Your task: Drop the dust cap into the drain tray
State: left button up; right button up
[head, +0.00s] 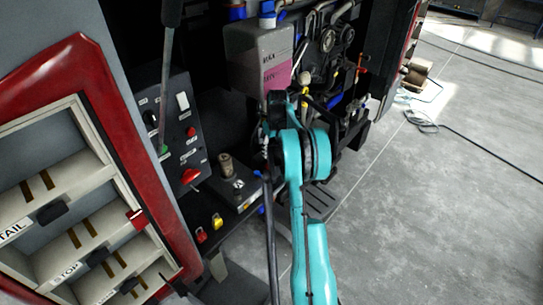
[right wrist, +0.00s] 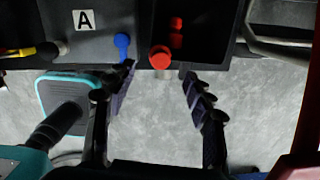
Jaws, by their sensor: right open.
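A round red cap (right wrist: 160,57) sits at the near edge of a black panel or bin front in the right wrist view, with a short pale stem showing below it. It appears to be the dust cap, but I cannot be sure. My right gripper (right wrist: 160,84) is open, its two fingers apart on either side below the cap, with nothing between the tips. In the head view my teal right arm reaches to the machine and hides the gripper's fingertips and the cap. I cannot pick out the drain tray with certainty. My left gripper is not clearly in view.
In the right wrist view a blue cap (right wrist: 122,42) is left of the red one, near an "A" label (right wrist: 84,20); a dark compartment (right wrist: 205,40) lies right. A control panel (head: 180,135) and red-framed shelves (head: 100,130) stand left. Open floor (head: 440,210) is right.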

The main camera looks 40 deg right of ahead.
jog(key=a+r+n, duration=0.8)
jog(key=a+r, duration=0.3)
jog(key=s+a+r+n+t+h, duration=0.1)
jog(key=s+a+r+n, duration=0.2)
jog(key=a+n, duration=0.3)
jog(key=s+a+r+n+t, duration=0.1)
jog(key=s+a+r+n, duration=0.25)
jog(key=a, duration=0.55)
jog(key=s+a+f+n+t, duration=0.2)
jog(key=s+a+n, duration=0.6)
jog(key=n, duration=0.2)
jog(key=s+a+f+n+t+y, duration=0.1)
jog(key=s+a+f+n, duration=0.2)
jog(key=s+a+n, duration=0.4)
jog(key=a+n, duration=0.2)
jog(key=n, duration=0.1)
jog(key=shift+s+t+p, duration=0.3)
jog(key=shift+s+t, duration=0.05)
jog(key=shift+t, duration=0.05)
